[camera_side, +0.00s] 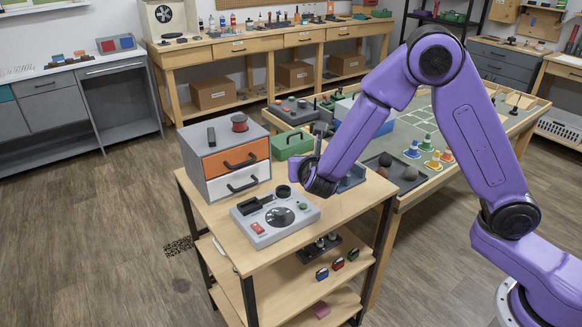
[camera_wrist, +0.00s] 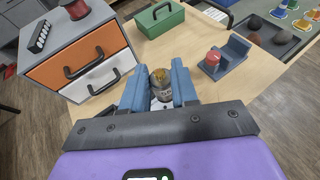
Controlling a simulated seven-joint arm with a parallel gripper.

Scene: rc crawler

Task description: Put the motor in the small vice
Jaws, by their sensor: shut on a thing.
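The motor (camera_wrist: 161,84) is a small grey cylinder with a brassy top. In the wrist view it stands upright between the two blue fingers of my gripper (camera_wrist: 158,88), which is shut on it. The small blue vice (camera_wrist: 234,52) is on the wooden bench top to the right of my gripper, apart from the motor. A red-topped piece (camera_wrist: 212,58) is at the vice's near left side. In the side view the vice (camera_side: 352,179) shows partly behind my gripper (camera_side: 318,182); the motor cannot be made out there.
A grey drawer box (camera_side: 225,160) with orange and white fronts stands at the left of the bench. A green toolbox (camera_side: 292,144) is behind. A grey control panel (camera_side: 276,216) lies at the front. Free bench top (camera_wrist: 195,40) lies between toolbox and vice.

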